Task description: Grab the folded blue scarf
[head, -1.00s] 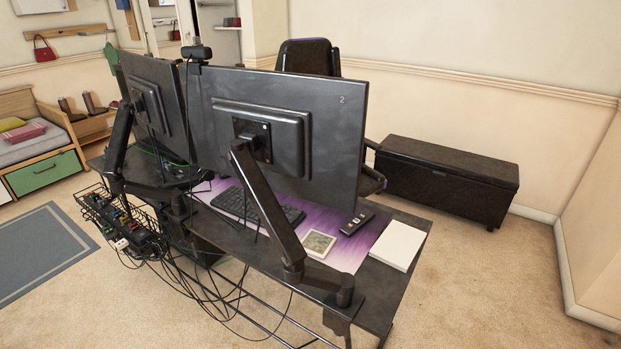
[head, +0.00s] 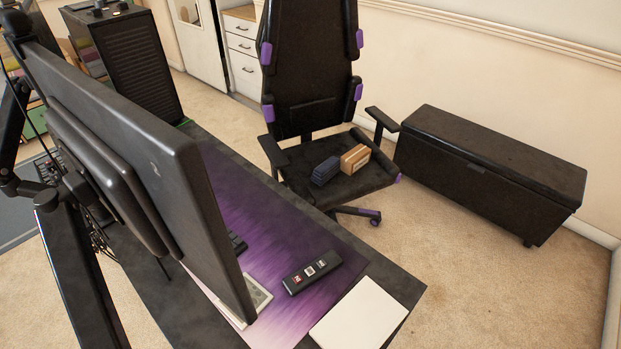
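A dark blue folded item (head: 325,170), which looks like the folded scarf, lies on the seat of the black office chair (head: 352,184). It sits just left of a tan box-shaped item (head: 355,158), close beside it. The chair stands behind the desk, facing it. My gripper is not in view.
The desk (head: 401,285) stands between my view and the chair, with a monitor (head: 150,170), a black remote (head: 311,272) and a white pad (head: 358,316) on it. A black storage bench (head: 490,175) stands along the right wall. Carpet is clear right of the desk.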

